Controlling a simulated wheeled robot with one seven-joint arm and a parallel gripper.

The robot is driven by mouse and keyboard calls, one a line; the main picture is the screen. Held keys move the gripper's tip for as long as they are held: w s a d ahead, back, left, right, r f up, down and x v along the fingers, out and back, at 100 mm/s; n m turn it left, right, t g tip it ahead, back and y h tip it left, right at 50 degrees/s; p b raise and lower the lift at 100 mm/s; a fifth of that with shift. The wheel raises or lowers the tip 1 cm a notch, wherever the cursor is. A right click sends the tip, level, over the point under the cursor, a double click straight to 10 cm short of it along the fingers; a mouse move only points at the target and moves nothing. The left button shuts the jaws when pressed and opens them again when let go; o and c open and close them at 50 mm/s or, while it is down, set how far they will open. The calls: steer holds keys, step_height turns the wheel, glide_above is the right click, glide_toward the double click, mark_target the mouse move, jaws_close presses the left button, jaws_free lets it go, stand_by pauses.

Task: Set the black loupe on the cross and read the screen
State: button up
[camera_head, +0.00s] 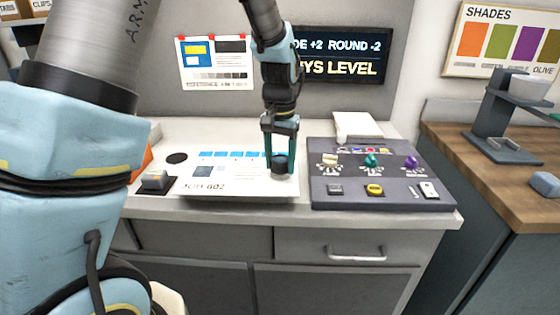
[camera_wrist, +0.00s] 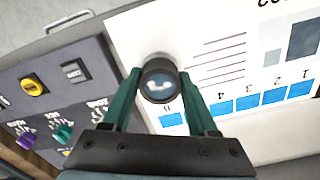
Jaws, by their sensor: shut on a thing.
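The black loupe (camera_head: 280,166) is between the two teal fingers of my gripper (camera_head: 281,170), which is shut on it. It is at the right part of the printed sheet (camera_head: 215,186); I cannot tell whether it touches the paper. In the wrist view the loupe (camera_wrist: 158,82) shows its round top between the fingertips (camera_wrist: 160,76), near the patch numbered 6. I see no cross; the loupe may hide it. The screen (camera_head: 345,55) on the back wall reads "DE +2 ROUND -2" and "YS LEVEL"; my arm hides its left part.
A grey block on a black pad (camera_head: 157,183) and a flat black disc (camera_head: 176,158) lie at the left. A wooden counter (camera_head: 500,165) is at the right.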

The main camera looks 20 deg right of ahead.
steer(key=shift+r, duration=0.15)
steer(key=shift+r+p, duration=1.35)
steer(key=shift+r, duration=0.05)
